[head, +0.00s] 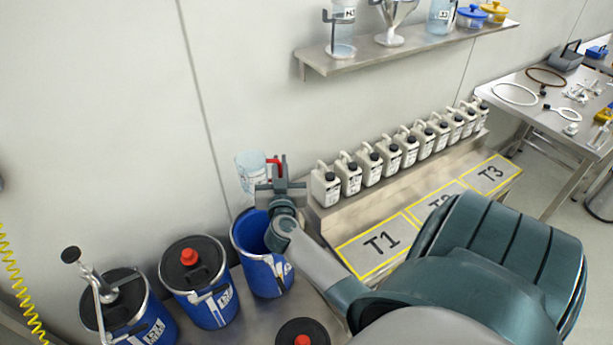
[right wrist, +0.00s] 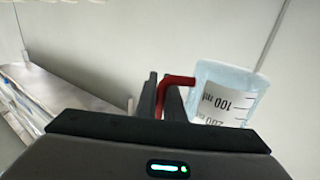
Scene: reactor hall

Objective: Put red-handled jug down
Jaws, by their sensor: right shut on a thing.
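The red-handled jug (head: 251,171) is a clear, pale blue vessel, held in the air above the open blue drum (head: 262,262) in the head view. In the right wrist view the jug (right wrist: 224,92) shows a white scale with a 100 ml mark, and its red handle (right wrist: 179,80) lies between the fingers. My right gripper (head: 279,172) is shut on the handle. It also shows in the right wrist view (right wrist: 163,98). I cannot make out any liquid in the jug. My left gripper is not in view.
Two closed blue drums, one with a red cap (head: 190,257) and one with a pump (head: 122,300), stand left of the open drum. A row of white canisters (head: 372,164) lines a bench with yellow-framed areas, T1 (head: 382,243) among them. A shelf (head: 370,52) holds glassware above.

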